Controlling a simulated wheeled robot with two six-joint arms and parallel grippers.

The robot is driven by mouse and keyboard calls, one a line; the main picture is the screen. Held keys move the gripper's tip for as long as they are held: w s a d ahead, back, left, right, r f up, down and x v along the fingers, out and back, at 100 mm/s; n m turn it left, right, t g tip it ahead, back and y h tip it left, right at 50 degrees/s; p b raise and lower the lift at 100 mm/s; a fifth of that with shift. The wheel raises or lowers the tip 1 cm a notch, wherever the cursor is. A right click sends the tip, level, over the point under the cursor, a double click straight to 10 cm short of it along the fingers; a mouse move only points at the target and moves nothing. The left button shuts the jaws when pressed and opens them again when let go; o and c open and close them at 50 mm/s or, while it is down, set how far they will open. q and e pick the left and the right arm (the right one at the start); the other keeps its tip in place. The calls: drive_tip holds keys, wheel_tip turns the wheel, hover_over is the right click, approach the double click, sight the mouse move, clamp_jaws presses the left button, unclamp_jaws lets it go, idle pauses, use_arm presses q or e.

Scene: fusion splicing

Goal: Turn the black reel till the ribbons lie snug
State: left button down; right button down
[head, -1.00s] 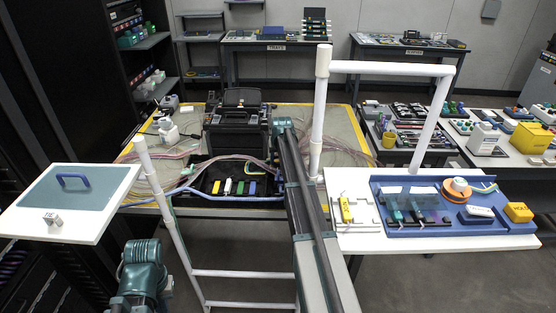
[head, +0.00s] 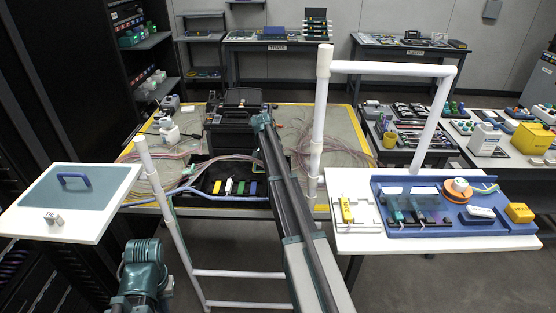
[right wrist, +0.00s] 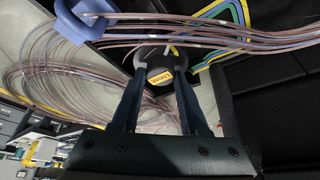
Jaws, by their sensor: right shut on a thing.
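The black reel (right wrist: 153,53) shows in the right wrist view as a dark round piece with a yellow label whose lettering I cannot read surely. My right gripper (right wrist: 161,64) is shut on it, one finger on each side. Clear pinkish ribbons (right wrist: 45,72) spread in wide loops to the left and run past the reel to the upper right. I cannot tell how tight they are. In the head view the ribbons (head: 296,138) lie over the mat, and my right arm hides the reel. My left arm shows at the lower left, its gripper out of view.
A blue clip (right wrist: 80,20) sits over the ribbons. A black machine (head: 236,118) stands on the yellow-edged bench. A black tray (head: 207,187) lies in front. A white pipe frame (head: 318,120) rises right of my right arm, near a blue tray (head: 445,232).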

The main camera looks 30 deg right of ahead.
drive_tip(key=m, duration=0.2)
drive_tip(key=m+g, duration=0.1)
drive_tip(key=m, duration=0.1)
drive_tip(key=shift+w+g, duration=0.2)
drive_tip(key=shift+g, duration=0.1)
drive_tip(key=shift+m+g, duration=0.5)
drive_tip(key=shift+m, duration=1)
drive_tip(key=shift+c, duration=2.1)
unclamp_jaws()
drive_tip(key=shift+r, duration=0.15)
drive_tip(key=p+v, duration=1.2)
drive_tip(key=v, duration=0.1)
drive_tip(key=shift+a+r+p, duration=0.2)
drive_tip(key=shift+p, duration=0.15)
drive_tip(key=shift+w, duration=0.15)
